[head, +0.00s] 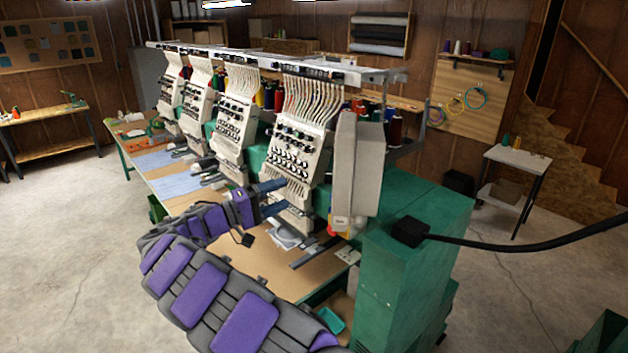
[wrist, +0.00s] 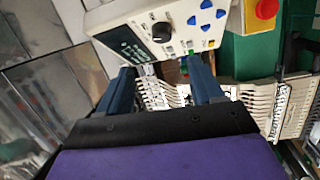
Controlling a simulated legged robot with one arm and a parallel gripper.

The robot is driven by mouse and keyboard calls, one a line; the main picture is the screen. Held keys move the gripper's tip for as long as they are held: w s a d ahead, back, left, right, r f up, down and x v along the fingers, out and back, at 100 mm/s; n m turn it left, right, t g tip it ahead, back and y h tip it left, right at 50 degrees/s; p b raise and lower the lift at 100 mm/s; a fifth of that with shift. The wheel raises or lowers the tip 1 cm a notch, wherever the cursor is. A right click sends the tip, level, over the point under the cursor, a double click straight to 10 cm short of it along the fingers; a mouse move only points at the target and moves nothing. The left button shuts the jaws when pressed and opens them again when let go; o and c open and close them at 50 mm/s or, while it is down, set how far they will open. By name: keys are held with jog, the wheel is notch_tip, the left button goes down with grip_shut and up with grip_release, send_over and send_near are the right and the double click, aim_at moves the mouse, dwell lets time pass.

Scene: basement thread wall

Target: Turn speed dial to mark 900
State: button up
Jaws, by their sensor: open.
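The control panel (wrist: 105,15) is a pale box at the top of the wrist view, with a dark screen, blue arrow buttons and small coloured keys. A round black knob (wrist: 161,31), which looks like the speed dial, sits beside the screen. Its scale and mark 900 are too small to read. My gripper (wrist: 161,65) is open, its two blue fingers apart and empty, below the knob in the picture and not visibly touching it. In the head view my gripper (head: 284,194) is in front of the nearest embroidery head; the panel housing (head: 357,165) shows there, but not the knob.
A red stop button (wrist: 266,8) on a yellow base is right of the panel. Embroidery heads (head: 296,150) with thread guides stand close to my arm. The brown machine table (head: 265,270) lies below, and a green cabinet (head: 415,250) stands at the right.

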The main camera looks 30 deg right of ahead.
aim_at(329, 178)
jog(key=d+r+p, duration=0.1)
jog(key=d, duration=1)
jog(key=shift+s+d, duration=0.25)
jog(key=shift+s, duration=0.1)
jog(key=shift+d+r, duration=0.1)
jog(key=shift+d, duration=0.75)
jog(key=shift+c, duration=0.4)
jog(key=shift+a, duration=0.15)
jog(key=c, duration=1)
jog(key=shift+f+b, duration=0.3)
jog(key=shift+b, duration=0.1)
